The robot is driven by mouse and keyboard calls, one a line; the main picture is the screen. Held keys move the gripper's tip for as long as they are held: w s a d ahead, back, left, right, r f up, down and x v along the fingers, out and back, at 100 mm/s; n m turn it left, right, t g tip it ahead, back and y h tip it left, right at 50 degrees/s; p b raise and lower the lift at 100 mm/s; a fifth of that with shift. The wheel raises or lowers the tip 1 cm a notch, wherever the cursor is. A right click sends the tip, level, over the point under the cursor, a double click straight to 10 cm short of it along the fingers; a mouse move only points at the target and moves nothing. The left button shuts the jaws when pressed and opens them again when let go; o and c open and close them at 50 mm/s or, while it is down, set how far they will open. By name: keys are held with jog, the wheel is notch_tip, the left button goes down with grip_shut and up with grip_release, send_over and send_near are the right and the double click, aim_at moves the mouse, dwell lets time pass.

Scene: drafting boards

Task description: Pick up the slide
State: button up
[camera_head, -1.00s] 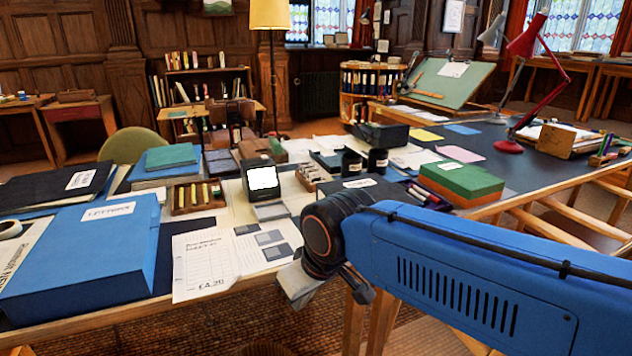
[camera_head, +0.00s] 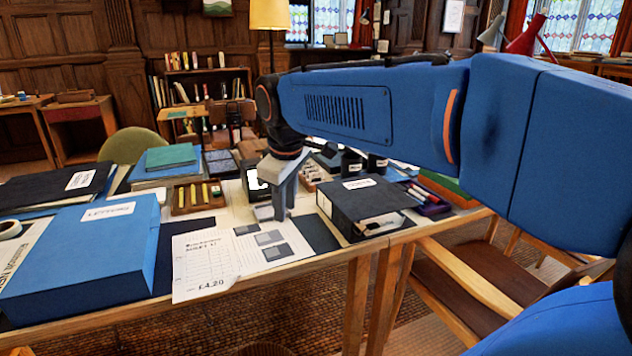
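No slide can be told for certain. Dark grey squares (camera_head: 270,238) lie on a white sheet near the table's front edge; I cannot tell if they are loose or printed. A black viewer-like box with a lit white screen (camera_head: 252,180) stands behind my gripper, partly hidden by it. My gripper (camera_head: 284,214) points down just in front of that box, over or at the table, close behind the grey squares. Its fingers are seen nearly edge-on, so their gap and any contact are unclear.
A wooden tray of yellow-topped items (camera_head: 190,198) lies to the left. A price sheet (camera_head: 202,262) lies at the front edge, and a big blue box file (camera_head: 80,250) at far left.

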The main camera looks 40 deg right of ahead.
jog(key=w+d+r+n+g+h, duration=0.1)
jog(key=w+d+r+n, duration=0.1)
jog(key=w+d+r, duration=0.4)
jog(key=w+d+r+n+g, duration=0.1)
jog(key=w+d+n, duration=0.25)
jog(key=w, duration=0.45)
jog(key=r+n+g, duration=0.1)
jog(key=n+g, duration=0.1)
jog(key=n, duration=0.2)
send_over(315, 169)
jog(key=s+a, duration=0.2)
jog(key=a, duration=0.5)
jog(key=shift+h, duration=0.3)
jog(key=x, duration=1.6)
jog(key=shift+w+d+f, duration=0.15)
jog(key=shift+d+f, duration=0.1)
grip_shut()
